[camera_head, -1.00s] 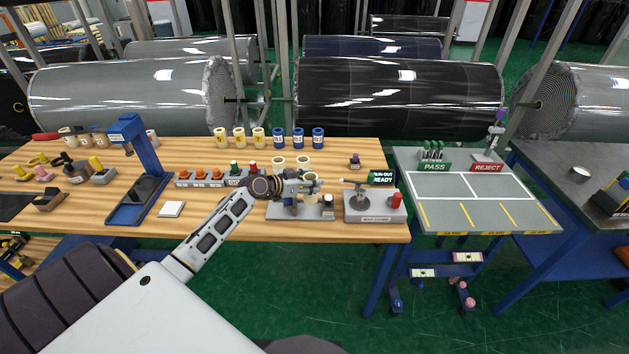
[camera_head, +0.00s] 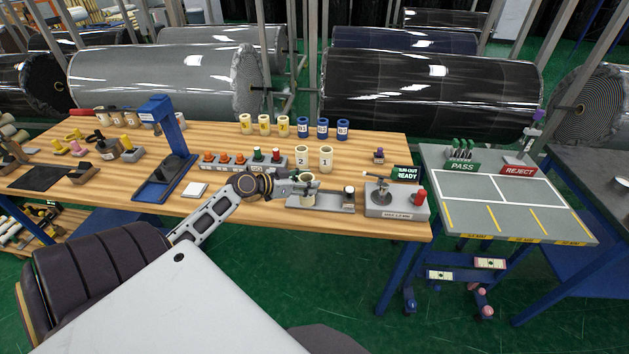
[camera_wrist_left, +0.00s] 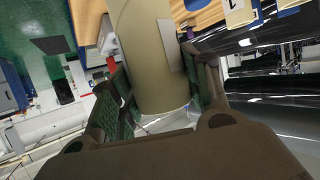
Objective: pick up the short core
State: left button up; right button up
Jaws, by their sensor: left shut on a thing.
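My left gripper (camera_head: 307,189) is shut on a cream core (camera_head: 307,201) over the grey fixture at the front of the wooden table. In the left wrist view the core (camera_wrist_left: 142,62) stands between both finger pads, with a pale label on its side that I cannot read. The gripper hides part of the core in the head view, so I cannot tell whether its lower end touches the fixture. Two other cream cores, marked 2 (camera_head: 302,156) and 1 (camera_head: 326,160), stand behind it. My right gripper is not in view.
The grey fixture (camera_head: 335,206) and a grey device (camera_head: 396,204) with a red knob stand near the front edge. A blue stand (camera_head: 165,130) is left. A grey sorting table (camera_head: 490,205) is right.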

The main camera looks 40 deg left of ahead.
pick_arm(q)
jog(key=shift+s+a+b, duration=0.15)
jog(key=shift+s+a, duration=0.15)
jog(key=shift+s, duration=0.55)
jog(key=shift+s+a+b, duration=0.2)
jog(key=shift+s+a, duration=0.1)
jog(key=shift+s, duration=0.5)
jog(key=shift+s+a+b, duration=0.15)
jog(key=shift+s+a, duration=0.15)
jog(key=shift+s, duration=0.55)
jog(key=shift+w+r, duration=0.1)
